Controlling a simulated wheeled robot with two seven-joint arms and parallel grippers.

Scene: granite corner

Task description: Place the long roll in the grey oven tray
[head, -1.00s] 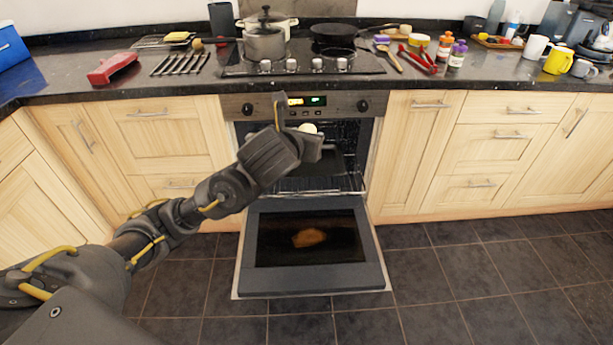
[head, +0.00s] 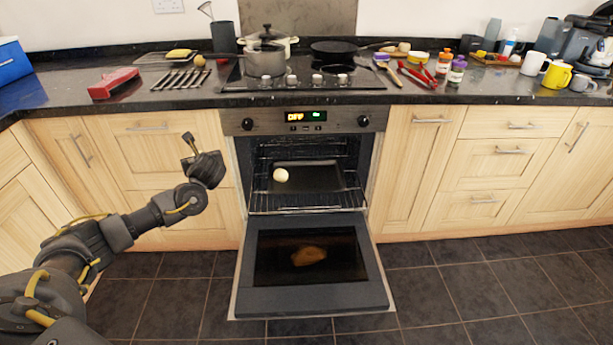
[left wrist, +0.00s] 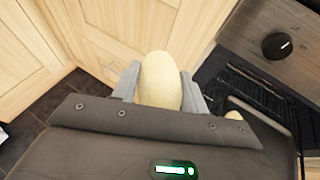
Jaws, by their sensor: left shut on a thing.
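My left gripper (head: 212,166) is left of the oven opening, in front of the cabinets. In the left wrist view its fingers are shut on a pale, elongated roll (left wrist: 160,82), which looks like the long roll. The gripper hides this roll in the head view. The grey oven tray (head: 318,180) lies on a rack inside the open oven, with a small pale round thing (head: 280,175) on its left part. The tray's middle and right are bare. My right gripper is not in view.
The oven door (head: 255,302) is folded down, with a brown bread-like shape (head: 308,256) showing at its glass; I cannot tell whether it lies on it. Wire racks and side walls frame the tray. Pots (head: 265,58) and utensils stand on the counter above.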

